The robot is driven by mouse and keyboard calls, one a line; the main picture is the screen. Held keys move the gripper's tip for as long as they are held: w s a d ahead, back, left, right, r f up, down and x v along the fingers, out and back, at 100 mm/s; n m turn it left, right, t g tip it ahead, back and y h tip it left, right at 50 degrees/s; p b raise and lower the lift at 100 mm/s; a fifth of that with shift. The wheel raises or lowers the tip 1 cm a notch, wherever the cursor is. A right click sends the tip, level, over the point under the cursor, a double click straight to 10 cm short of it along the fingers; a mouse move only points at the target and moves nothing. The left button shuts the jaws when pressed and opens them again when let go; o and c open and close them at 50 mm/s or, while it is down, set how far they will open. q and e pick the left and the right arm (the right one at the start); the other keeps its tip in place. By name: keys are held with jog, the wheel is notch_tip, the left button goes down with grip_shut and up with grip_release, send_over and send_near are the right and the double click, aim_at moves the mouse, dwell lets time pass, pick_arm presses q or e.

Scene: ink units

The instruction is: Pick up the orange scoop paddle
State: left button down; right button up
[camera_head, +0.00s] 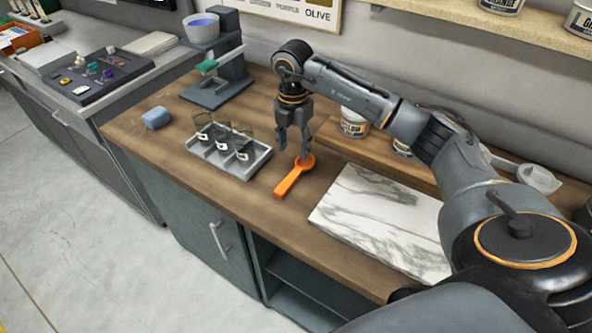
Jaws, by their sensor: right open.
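The orange scoop paddle (291,180) lies flat on the wooden counter, between the grey tray and the marble slab. Its handle points toward the counter's front edge, and its round end is toward the back. My right gripper (293,151) points down just above and behind the round end. Its fingers are apart and hold nothing. I cannot tell whether a fingertip touches the paddle. My left gripper does not show.
A grey compartment tray (255,168) with dark jars stands left of the paddle. A white marble slab (385,220) lies to the right. A labelled tub (353,123) stands behind. A blue sponge-like block (156,118) and a grey stand (217,90) are at the left.

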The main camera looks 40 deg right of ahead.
aim_at(295, 172)
notch_tip(295, 172, down, 3)
jog(key=shift+f+p, duration=0.25)
jog(key=shift+p, duration=0.15)
jog(key=f, duration=0.1)
jog(key=f+p, duration=0.1)
jog(key=f, duration=0.1)
jog(key=f+p, duration=0.1)
jog(key=shift+s+f, duration=0.15)
jog(key=shift+s, duration=0.25)
jog(key=shift+w+f, duration=0.1)
jog(key=shift+f, duration=0.1)
grip_shut()
